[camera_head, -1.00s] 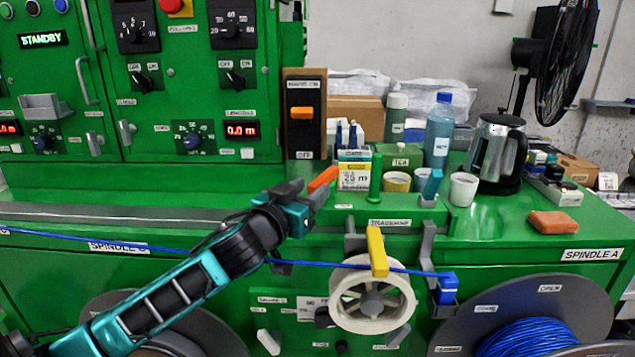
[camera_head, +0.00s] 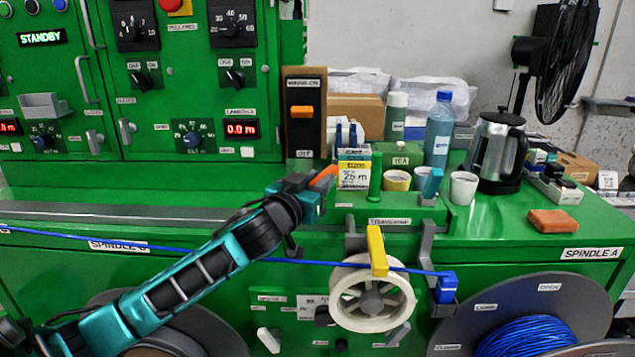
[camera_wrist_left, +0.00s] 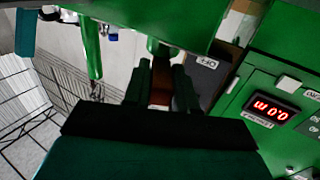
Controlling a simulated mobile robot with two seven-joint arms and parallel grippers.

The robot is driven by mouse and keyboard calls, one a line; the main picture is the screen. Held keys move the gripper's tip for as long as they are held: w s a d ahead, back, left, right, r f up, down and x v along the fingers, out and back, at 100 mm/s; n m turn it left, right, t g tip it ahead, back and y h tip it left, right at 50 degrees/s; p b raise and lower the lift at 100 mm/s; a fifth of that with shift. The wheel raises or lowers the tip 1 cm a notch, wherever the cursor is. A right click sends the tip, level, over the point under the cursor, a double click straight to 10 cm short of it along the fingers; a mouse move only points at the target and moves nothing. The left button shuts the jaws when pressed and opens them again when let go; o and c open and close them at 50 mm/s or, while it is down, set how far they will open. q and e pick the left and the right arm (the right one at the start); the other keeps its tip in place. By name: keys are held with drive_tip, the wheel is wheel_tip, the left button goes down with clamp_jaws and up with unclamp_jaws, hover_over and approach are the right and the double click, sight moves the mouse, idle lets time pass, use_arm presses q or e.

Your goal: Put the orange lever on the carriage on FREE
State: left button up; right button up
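The orange lever (camera_head: 323,177) stands at a tilt above the front edge of the green machine, near its middle. The carriage below it is mostly hidden behind my left arm, and no FREE label is readable. My left gripper (camera_head: 307,187) reaches the lever from the lower left, its fingers at the lever's lower part. In the left wrist view, the fingers (camera_wrist_left: 161,88) stand apart with a brownish-orange piece, apparently the lever (camera_wrist_left: 161,84), between them. Whether they touch it is unclear. My right gripper is not in view.
A blue cable (camera_head: 170,250) runs behind my left arm to a blue block (camera_head: 446,288) at the right. A yellow lever (camera_head: 376,250) stands before a white wheel (camera_head: 372,298). A green post (camera_head: 376,178), a box (camera_head: 354,170) and cups stand close right of the lever.

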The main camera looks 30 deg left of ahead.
use_arm(q)
clamp_jaws()
drive_tip(key=shift+d, duration=0.1)
drive_tip(key=shift+w+d+n+g+y+b, duration=0.1)
drive_tip(key=shift+d+n+g+y+b, duration=0.1)
drive_tip(key=shift+n+y, duration=0.45)
drive_tip(key=shift+d+n+g+y+b, duration=0.1)
drive_tip(key=shift+d+n+y+b, duration=0.2)
drive_tip(key=shift+y, duration=0.65)
drive_tip(key=shift+w+d+n+g+y+b, duration=0.1)
drive_tip(key=shift+n+g+y+b, duration=0.3)
drive_tip(key=shift+n+y, duration=0.35)
drive_tip(key=shift+w+d+n+g+y+b, duration=0.1)
drive_tip(key=shift+n+g+y+b, duration=0.3)
drive_tip(key=shift+y, duration=0.55)
drive_tip(key=o, duration=0.5)
unclamp_jaws()
drive_tip(key=shift+o, duration=0.2)
wheel_tip(320, 180, up, 20)
drive_tip(key=p, duration=0.3)
